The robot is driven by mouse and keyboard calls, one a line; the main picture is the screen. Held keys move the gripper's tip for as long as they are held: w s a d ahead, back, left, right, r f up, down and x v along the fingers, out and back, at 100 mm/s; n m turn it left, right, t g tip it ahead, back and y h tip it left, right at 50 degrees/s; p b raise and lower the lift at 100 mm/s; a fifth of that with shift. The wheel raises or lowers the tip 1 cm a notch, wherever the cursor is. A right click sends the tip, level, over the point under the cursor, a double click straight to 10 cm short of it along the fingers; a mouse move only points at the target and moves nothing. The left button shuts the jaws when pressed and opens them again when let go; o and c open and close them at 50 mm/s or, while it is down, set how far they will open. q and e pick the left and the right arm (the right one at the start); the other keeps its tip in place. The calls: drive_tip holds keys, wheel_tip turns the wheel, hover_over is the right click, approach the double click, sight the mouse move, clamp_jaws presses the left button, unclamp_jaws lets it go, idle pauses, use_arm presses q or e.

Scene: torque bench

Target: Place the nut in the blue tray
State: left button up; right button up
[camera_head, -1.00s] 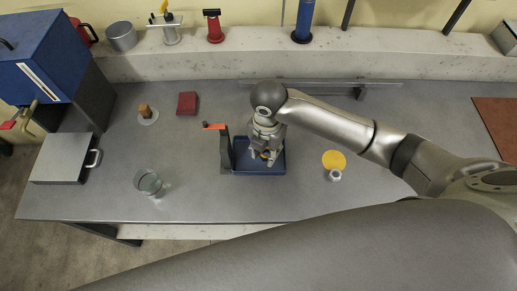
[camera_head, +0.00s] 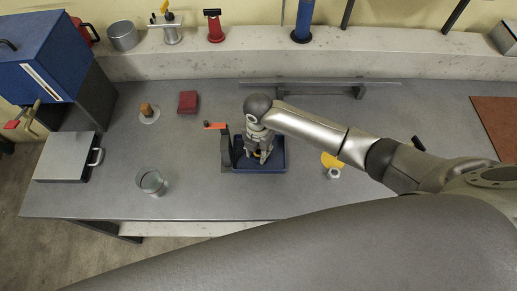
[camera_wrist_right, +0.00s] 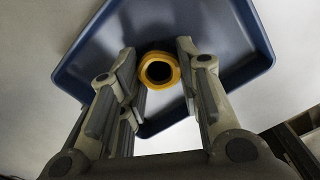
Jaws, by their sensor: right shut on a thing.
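The blue tray (camera_head: 278,165) lies on the grey bench, left of the middle in the head view; it also fills much of the right wrist view (camera_wrist_right: 225,35). My right gripper (camera_head: 257,157) is over the tray, pointing down. In the right wrist view its two fingers (camera_wrist_right: 157,72) flank the yellow nut (camera_wrist_right: 160,82), a ring with a dark hole, and are shut on it. In the head view the nut is mostly hidden by the gripper. How far the nut is above the tray floor is hard to tell. My left gripper is not in view.
A dark post with an orange handle (camera_head: 214,126) stands at the tray's left edge. A glass cup (camera_head: 151,182) stands front left. A yellow disc (camera_head: 328,160) and a small silver piece (camera_head: 333,173) lie right of the tray. A red block (camera_head: 187,102) is farther back.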

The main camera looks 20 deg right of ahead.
sight(258, 153)
drive_tip(key=shift+f, duration=0.15)
drive_tip(key=o, duration=1)
drive_tip(key=shift+o, duration=0.2)
drive_tip(key=shift+r, duration=0.25)
wheel_tip(258, 153, up, 12)
drive_tip(key=b, duration=0.1)
drive_tip(key=shift+b, duration=0.3)
drive_tip(key=shift+f, duration=0.15)
